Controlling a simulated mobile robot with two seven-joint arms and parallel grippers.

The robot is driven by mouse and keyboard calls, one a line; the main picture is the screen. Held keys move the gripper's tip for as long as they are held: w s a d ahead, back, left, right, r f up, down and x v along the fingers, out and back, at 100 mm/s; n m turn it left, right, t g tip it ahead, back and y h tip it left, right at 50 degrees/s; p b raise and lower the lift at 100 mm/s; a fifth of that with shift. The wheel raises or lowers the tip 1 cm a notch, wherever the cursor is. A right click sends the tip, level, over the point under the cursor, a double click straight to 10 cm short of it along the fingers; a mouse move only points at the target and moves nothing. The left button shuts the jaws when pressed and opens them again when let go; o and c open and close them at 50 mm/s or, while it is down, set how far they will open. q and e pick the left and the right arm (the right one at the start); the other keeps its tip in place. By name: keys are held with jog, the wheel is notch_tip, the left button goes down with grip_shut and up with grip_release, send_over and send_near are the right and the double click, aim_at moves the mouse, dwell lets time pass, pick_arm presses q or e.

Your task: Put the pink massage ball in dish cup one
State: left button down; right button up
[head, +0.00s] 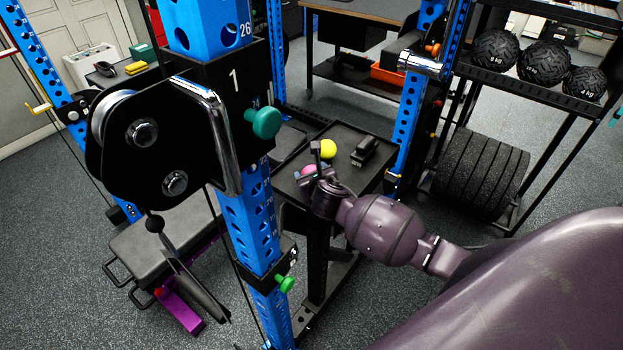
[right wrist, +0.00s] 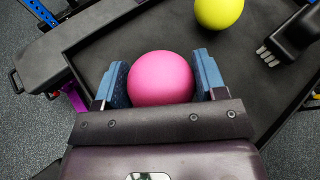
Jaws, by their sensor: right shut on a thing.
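The pink massage ball (right wrist: 161,78) sits between the two blue finger pads of my right gripper (right wrist: 164,84), which is shut on it. In the head view the ball (head: 308,170) shows as a small pink patch beside my right gripper (head: 317,172), over the black tray table. I cannot tell whether the ball still touches the tray. Dish cup one cannot be made out in either view. My left gripper is not in view.
A yellow ball (head: 328,149) and a black object (head: 364,151) lie on the black tray (head: 345,132). A blue rack post (head: 250,220) stands left of the tray, with a large pulley (head: 140,130) close in front. A shelf with several black balls (head: 495,50) stands at right.

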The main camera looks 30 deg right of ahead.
jog(key=shift+f, duration=0.55)
jog(key=shift+f, duration=0.1)
jog(key=o, duration=1)
